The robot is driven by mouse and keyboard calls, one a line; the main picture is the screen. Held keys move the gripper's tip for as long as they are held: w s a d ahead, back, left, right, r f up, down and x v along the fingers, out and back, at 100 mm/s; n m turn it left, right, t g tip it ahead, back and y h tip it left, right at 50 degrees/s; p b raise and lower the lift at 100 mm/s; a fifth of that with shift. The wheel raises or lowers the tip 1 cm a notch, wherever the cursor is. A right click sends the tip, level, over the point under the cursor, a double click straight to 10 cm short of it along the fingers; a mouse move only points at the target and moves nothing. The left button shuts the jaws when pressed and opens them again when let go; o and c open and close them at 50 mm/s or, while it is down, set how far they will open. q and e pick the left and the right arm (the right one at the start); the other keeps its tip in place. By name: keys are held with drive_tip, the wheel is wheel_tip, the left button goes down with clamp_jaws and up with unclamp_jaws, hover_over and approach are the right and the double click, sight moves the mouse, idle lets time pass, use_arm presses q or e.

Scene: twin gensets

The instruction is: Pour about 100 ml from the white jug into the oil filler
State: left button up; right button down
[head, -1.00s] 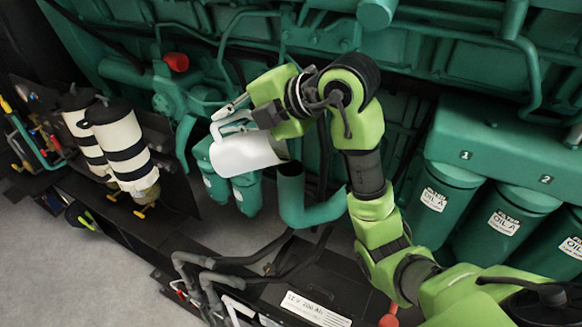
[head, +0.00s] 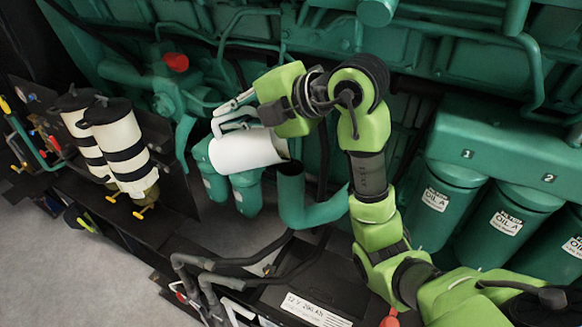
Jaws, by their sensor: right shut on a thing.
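The white jug (head: 245,152) is in the middle of the head view, tipped far over on its side with its mouth end to the right. My right gripper (head: 229,119) is shut on it at its upper left side, seemingly at the handle. A green upright pipe with a dark open top (head: 296,196), which looks like the oil filler, stands just right of and below the jug's mouth. The mouth is close to that opening; I cannot tell whether they touch. No stream of liquid can be made out. My left gripper is not in view.
Green filters (head: 507,216) line the right side. Two white canisters with black bands (head: 121,148) stand at the left. A red cap (head: 176,62) sits on the engine. A black battery box (head: 318,283) and hoses lie below. Grey floor shows at the lower left.

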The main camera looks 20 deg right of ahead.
sight(217, 130)
drive_tip(key=shift+s+d+r+t+y+b, duration=0.15)
drive_tip(key=shift+d+r+t+y+b, duration=0.25)
drive_tip(key=shift+b, duration=0.2)
idle(0.6)
drive_tip(key=p, duration=0.2)
drive_tip(key=a+g+h+p, duration=0.1)
drive_tip(key=p, duration=0.1)
drive_tip(key=shift+w+a+f, duration=0.2)
drive_tip(key=shift+w, duration=0.2)
drive_tip(key=f, duration=0.1)
drive_tip(key=g+h, duration=0.1)
drive_tip(key=a+f+p, duration=0.1)
drive_tip(key=shift+w+f+n+h, duration=0.3)
drive_tip(key=shift+h, duration=0.1)
drive_tip(key=shift+a+f, duration=0.1)
drive_tip(key=shift+f, duration=0.1)
drive_tip(key=p, duration=0.1)
drive_tip(key=g+h+p, duration=0.1)
drive_tip(key=shift+w+a+r+p, duration=0.1)
drive_tip(key=shift+w+a+p, duration=0.1)
drive_tip(key=shift+a+p, duration=0.2)
drive_tip(key=shift+w+a+f+g+h, duration=0.15)
drive_tip(key=shift+f+g+h, duration=0.15)
drive_tip(key=shift+f, duration=0.35)
drive_tip(key=shift+n, duration=0.3)
